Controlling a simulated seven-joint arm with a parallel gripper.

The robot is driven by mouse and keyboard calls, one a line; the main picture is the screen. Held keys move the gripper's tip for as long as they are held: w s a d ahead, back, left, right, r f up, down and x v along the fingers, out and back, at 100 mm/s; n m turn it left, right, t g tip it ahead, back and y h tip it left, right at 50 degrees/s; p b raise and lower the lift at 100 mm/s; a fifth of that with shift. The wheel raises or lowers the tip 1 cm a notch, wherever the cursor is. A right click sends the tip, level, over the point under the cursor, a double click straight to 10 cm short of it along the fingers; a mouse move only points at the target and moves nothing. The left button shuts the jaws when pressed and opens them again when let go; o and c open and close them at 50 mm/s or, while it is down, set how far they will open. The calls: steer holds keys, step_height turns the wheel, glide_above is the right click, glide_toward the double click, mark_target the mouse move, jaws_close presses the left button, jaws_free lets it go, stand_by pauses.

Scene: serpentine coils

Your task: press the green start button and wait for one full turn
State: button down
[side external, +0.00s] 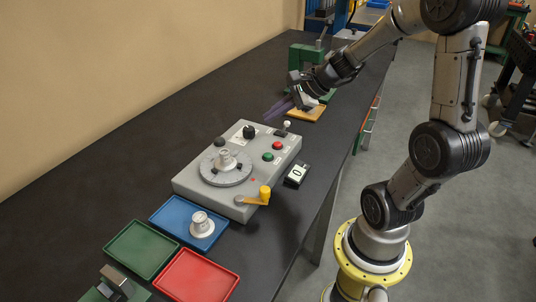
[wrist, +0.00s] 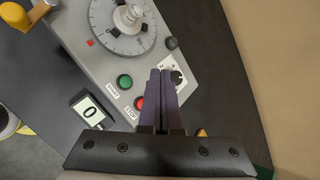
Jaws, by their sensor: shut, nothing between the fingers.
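The green start button (side external: 267,157) sits on the top of a grey control box (side external: 190,183), in front of the red stop button (side external: 277,145). In the wrist view the green button (wrist: 125,81) lies left of my fingers, and the red button (wrist: 140,103) is right beside them. A round graduated turntable (side external: 208,176) with a pale coil-like part (side external: 228,157) stands on the box. A small counter (side external: 296,174) beside the box reads 0. My gripper (side external: 268,115) is shut and empty, with its purple fingers above the far end of the box, apart from the green button.
A yellow crank handle (side external: 264,195) and black knob (side external: 249,131) stick up from the box. Blue (side external: 168,213), green (side external: 140,250) and red (side external: 197,277) trays lie at the near end; the blue one holds a pale part (side external: 202,225). An orange tray (side external: 293,116) lies behind.

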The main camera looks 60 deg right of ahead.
mark_target(272, 154)
steer(key=shift+f, duration=4.4)
steer(key=shift+f, duration=0.15)
steer(key=shift+f, duration=0.25)
